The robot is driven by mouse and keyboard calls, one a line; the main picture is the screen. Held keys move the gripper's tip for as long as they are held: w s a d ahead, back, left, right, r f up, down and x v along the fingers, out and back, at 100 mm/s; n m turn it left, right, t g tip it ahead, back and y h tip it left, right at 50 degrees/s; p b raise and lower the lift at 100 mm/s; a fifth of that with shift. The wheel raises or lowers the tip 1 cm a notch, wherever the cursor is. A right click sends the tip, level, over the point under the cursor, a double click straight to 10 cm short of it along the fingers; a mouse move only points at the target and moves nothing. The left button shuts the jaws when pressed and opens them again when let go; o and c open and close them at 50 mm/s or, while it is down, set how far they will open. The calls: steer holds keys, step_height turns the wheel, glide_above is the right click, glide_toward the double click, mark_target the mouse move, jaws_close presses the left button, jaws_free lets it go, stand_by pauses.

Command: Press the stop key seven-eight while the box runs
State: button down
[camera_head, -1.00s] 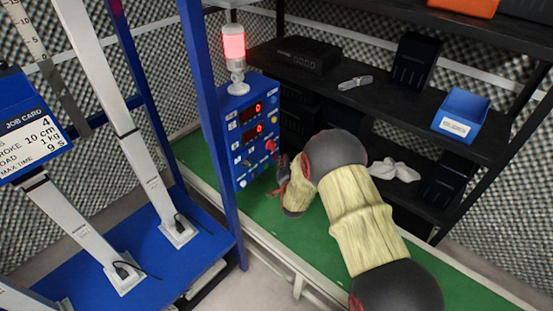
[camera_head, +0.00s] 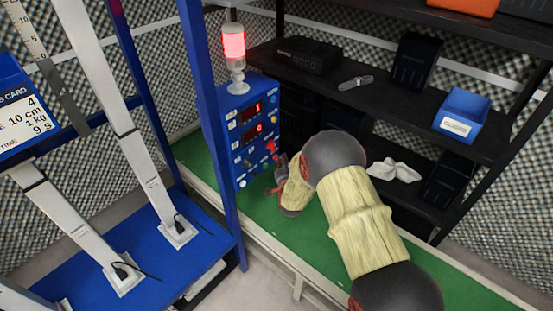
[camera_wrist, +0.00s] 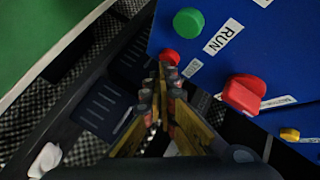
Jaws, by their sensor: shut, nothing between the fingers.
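The blue control box (camera_head: 256,135) stands on the green bench top, with two red displays (camera_head: 257,108); the upper seems to read 1 and the lower 0. In the wrist view its face shows a green button (camera_wrist: 188,23) beside a RUN label (camera_wrist: 223,37), a small red button (camera_wrist: 168,57) with a small label, a large red knob (camera_wrist: 243,93) and a yellow button (camera_wrist: 289,134). My gripper (camera_wrist: 165,88) is shut and empty, its tips close to the small red button; I cannot tell whether they touch it. In the head view my gripper (camera_head: 281,180) is beside the box's right side.
A lit red lamp (camera_head: 235,45) stands on the box. A blue post (camera_head: 212,120) rises at its left. Dark shelves (camera_head: 370,105) behind hold a blue bin (camera_head: 462,114) and a white cloth (camera_head: 395,171). A job card (camera_head: 20,115) hangs at left.

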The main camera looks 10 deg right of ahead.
steer(key=shift+w+a, duration=0.15)
steer(key=shift+w, duration=0.05)
steer(key=shift+s, duration=0.15)
stand_by(0.5)
steer(key=shift+s+d, duration=0.5)
steer(key=shift+s, duration=0.1)
steer(key=s+d, duration=0.1)
steer(key=s, duration=0.1)
steer(key=s+d, duration=0.2)
stand_by(0.5)
stand_by(0.6)
